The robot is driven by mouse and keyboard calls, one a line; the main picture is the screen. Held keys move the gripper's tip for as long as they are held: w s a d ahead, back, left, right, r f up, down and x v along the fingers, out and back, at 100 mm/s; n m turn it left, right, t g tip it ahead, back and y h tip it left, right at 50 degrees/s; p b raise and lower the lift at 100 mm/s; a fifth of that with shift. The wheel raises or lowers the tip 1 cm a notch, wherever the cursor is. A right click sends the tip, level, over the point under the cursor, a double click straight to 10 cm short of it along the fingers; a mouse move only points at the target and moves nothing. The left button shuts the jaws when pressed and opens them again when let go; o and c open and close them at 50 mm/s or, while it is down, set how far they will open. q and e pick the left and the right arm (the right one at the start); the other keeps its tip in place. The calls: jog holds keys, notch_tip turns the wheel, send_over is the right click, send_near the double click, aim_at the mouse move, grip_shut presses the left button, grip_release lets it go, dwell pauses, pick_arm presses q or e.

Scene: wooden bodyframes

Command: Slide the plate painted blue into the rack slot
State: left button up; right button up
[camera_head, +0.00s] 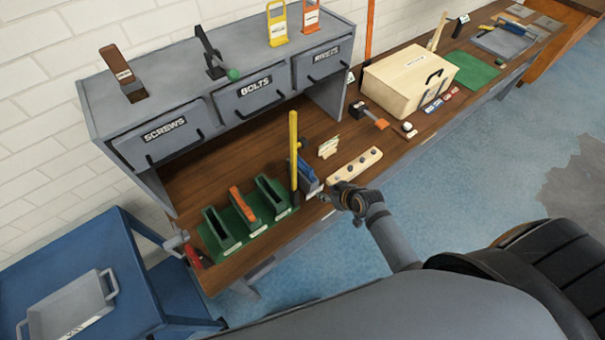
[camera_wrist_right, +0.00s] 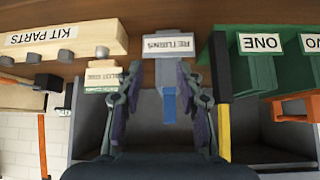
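A plate painted blue (camera_head: 305,170) stands on edge in a grey holder at the front of the bench. In the right wrist view this blue plate (camera_wrist_right: 169,103) appears as a narrow strip, and the holder (camera_wrist_right: 167,72) is labelled RETURNS. My right gripper (camera_wrist_right: 160,85) is open, its fingers on either side of the plate with visible gaps. The green rack (camera_head: 226,247) is left of the holder. Its right slot (camera_head: 272,192), labelled ONE (camera_wrist_right: 260,43), looks empty; its middle slot holds an orange plate (camera_head: 242,203). Its left slot (camera_head: 219,229) looks empty. My left gripper is not in view.
A tall yellow and black upright (camera_head: 293,150) stands between holder and rack. A pale KIT PARTS block (camera_head: 356,165) with knobs lies right of the holder. The grey drawer unit (camera_head: 215,110) stands behind. A wooden box (camera_head: 405,80) is farther right. A blue cart (camera_head: 120,250) stands left.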

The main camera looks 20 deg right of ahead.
jog(key=s+d+f+g+b, duration=0.1)
jog(key=s+f, duration=0.3)
jog(key=f, duration=0.2)
jog(key=s+d+f+m+g+h+b, duration=0.1)
jog(key=s+f, duration=0.3)
jog(key=f, duration=0.3)
jog(key=shift+d+g+h, duration=0.3)
jog(key=shift+d, duration=0.05)
jog(key=shift+w, duration=0.1)
jog(key=s+d+f+g+b, duration=0.1)
jog(key=s+f+b, duration=0.3)
jog(key=s+f, duration=1)
jog(key=s+d+f+m+g+h+b, duration=0.1)
jog(key=s+f+b, duration=0.4)
jog(key=s+f, duration=0.8)
jog(key=shift+s+d+f+g, duration=0.35)
jog(key=shift+d+f+g, duration=0.15)
jog(key=shift+g, duration=0.6)
jog(key=shift+s, duration=0.2)
